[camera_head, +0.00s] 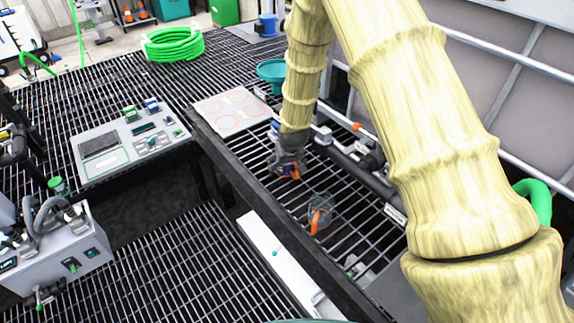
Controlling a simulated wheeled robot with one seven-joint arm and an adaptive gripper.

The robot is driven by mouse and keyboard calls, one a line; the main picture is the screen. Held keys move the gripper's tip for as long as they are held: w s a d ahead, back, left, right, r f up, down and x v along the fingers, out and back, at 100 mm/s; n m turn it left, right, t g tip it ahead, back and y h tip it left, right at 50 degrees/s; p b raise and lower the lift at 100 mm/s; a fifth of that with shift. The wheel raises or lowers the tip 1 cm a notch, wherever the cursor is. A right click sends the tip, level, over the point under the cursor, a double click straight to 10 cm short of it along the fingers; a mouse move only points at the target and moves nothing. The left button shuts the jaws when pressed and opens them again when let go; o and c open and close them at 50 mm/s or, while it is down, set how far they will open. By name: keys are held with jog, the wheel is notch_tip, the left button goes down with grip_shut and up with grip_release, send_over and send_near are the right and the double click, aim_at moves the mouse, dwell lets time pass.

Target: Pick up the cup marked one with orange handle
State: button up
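A clear cup with an orange handle (316,222) is on the dark grating inside the trough, in the middle of the picture. No mark on it is readable at this size. My gripper (289,170) points down over the same grating, above and left of this cup in the picture and apart from it. A small orange patch shows at my fingertips; I cannot tell whether it belongs to a held thing, to something behind, or to my gripper. The finger opening is too small and dark to read.
A pale board with orange rings (232,111) lies at the trough's far end, near a teal funnel (271,71). Pipes and valves (365,150) run along the right side. A white strip (275,260) lies left of the trough's dark edge. A control panel (130,140) is at left.

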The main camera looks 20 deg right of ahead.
jog(key=c, duration=1.1)
jog(key=shift+r, duration=0.2)
